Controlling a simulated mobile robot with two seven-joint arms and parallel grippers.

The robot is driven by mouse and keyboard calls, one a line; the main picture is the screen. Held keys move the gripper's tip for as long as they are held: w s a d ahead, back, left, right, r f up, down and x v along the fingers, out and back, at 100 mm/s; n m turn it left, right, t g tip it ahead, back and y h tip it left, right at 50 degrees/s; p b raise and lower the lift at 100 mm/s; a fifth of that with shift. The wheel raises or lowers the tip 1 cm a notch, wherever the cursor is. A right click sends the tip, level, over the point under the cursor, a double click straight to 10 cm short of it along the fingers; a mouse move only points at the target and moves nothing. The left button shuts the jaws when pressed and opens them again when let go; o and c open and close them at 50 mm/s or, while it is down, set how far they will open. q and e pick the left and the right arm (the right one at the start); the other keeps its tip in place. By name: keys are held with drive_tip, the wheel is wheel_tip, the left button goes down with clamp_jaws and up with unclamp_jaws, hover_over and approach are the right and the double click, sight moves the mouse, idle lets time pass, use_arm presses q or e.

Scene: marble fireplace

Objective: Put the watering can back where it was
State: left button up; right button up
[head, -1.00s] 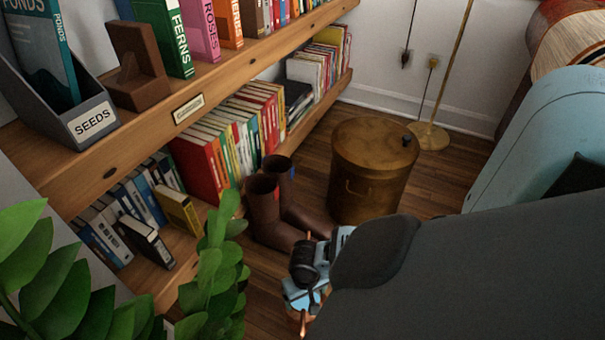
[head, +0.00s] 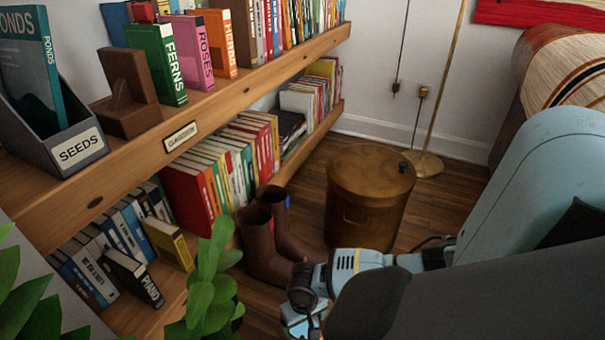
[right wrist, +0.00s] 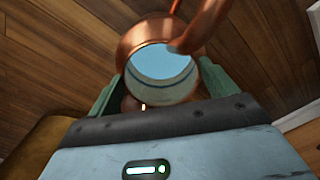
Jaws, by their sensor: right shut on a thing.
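The copper watering can (right wrist: 132,42) is in the right wrist view, with its round opening facing the camera and a curved copper handle at the upper right. My right gripper (right wrist: 160,88) is shut on it, a green finger on each side of the copper body. In the head view my right gripper (head: 302,318) is low in the middle, in front of the boots, partly cut off by the bottom edge and by my dark arm. The can is not clearly visible there. My left gripper is not in view.
Brown boots (head: 262,245) stand beside a round wooden drum table (head: 368,205). Wooden shelves (head: 125,170) with books run along the left. A leafy plant (head: 208,290) is at the lower left, near my gripper. A brass lamp stand (head: 428,163) is behind the drum.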

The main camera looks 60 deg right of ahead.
sight(304, 328)
drive_tip(key=shift+w+f+b, duration=0.1)
drive_tip(key=shift+f+b, duration=0.4)
drive_tip(key=shift+f, duration=0.35)
drive_tip(key=o, duration=1.9)
wheel_tip(304, 328, up, 12)
drive_tip(key=p, duration=0.6)
drive_tip(key=shift+p, duration=0.4)
drive_tip(key=shift+r, duration=0.1)
